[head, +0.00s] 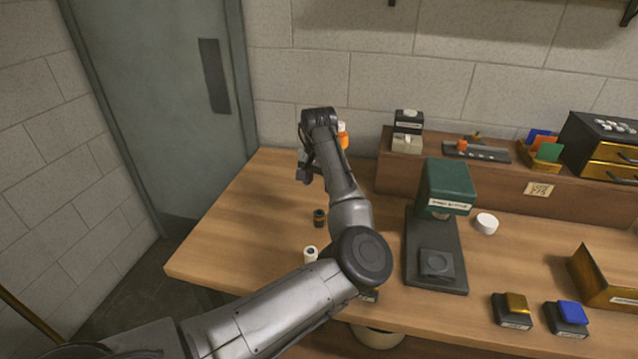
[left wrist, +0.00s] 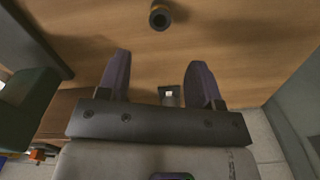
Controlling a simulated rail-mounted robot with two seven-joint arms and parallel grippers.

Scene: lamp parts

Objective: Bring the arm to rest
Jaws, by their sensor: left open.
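My left arm (head: 350,215) reaches in from the lower left over the wooden table. Its gripper (head: 304,172) hangs over the table's back left part, partly hidden by the wrist. In the left wrist view the two fingers (left wrist: 161,62) are spread apart with nothing held between them. A dark round part (left wrist: 160,17) stands on the table beyond the fingertips. A small dark object with a pale patch (left wrist: 169,95) shows in the gap between the fingers, and I cannot tell what it is. My right gripper is not in view.
A dark cylinder (head: 319,217) and a white cylinder (head: 310,254) stand near the arm. An orange-and-white bottle (head: 343,136) is behind the wrist. A green-headed press (head: 446,187) stands to the right. The table's left part (head: 240,225) is clear.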

